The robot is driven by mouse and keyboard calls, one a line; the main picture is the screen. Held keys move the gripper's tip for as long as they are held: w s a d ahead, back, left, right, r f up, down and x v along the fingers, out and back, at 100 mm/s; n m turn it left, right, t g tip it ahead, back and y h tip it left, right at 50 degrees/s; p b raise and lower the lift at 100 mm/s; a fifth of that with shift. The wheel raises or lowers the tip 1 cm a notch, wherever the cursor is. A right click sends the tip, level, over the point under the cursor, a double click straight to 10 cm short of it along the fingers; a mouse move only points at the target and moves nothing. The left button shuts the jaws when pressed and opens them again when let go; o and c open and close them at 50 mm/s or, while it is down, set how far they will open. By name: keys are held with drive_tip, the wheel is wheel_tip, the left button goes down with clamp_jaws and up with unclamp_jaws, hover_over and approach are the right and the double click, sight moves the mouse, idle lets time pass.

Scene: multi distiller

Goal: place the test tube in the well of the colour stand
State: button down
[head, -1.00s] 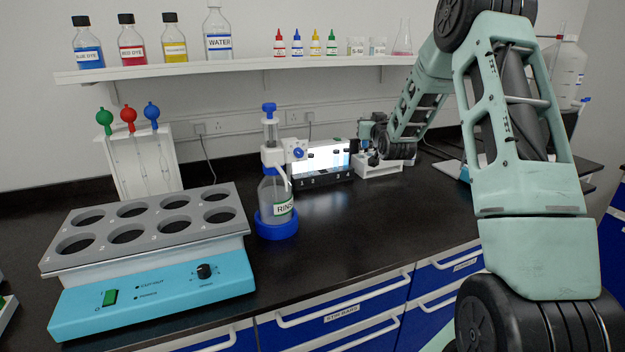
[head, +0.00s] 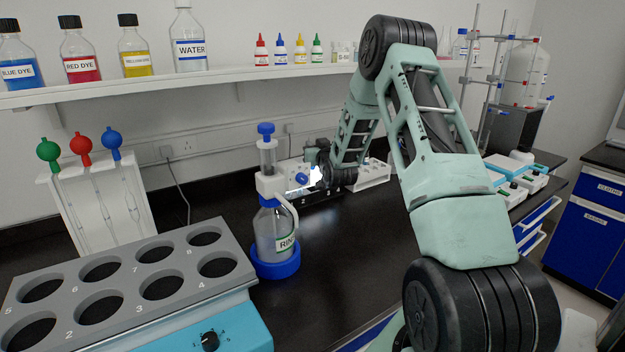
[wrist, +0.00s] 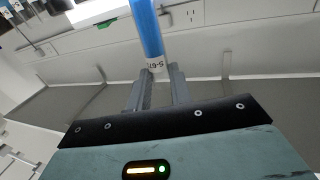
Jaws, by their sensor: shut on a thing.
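The test tube (wrist: 148,28) holds blue liquid and carries a white label, upside down in the wrist view. My gripper (wrist: 160,80) is shut on its labelled end. In the head view I cannot make out the tube behind my wrist. The colour stand (head: 318,198), with a lit white panel and a dark base, stands on the bench behind the rinse bottle. My gripper is at the stand's right part in the head view and covers much of the panel. The well itself is hidden or too small to tell.
The rinse bottle (head: 272,228) with a blue base stands front left of the stand. A white rack (head: 374,174) is to the stand's right. A grey block with numbered holes (head: 135,270) fills the front left. Dye bottles stand on the shelf (head: 240,82) above.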

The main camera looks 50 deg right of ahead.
wheel_tip(320, 180, down, 11)
drive_tip(key=p, duration=0.2)
idle(0.3)
drive_tip(key=shift+f, duration=0.1)
drive_tip(key=shift+f, duration=0.15)
drive_tip(key=c, duration=1.3)
unclamp_jaws()
drive_tip(key=shift+o, duration=0.2)
drive_tip(key=b+v, duration=0.3)
drive_tip(key=v, duration=0.9)
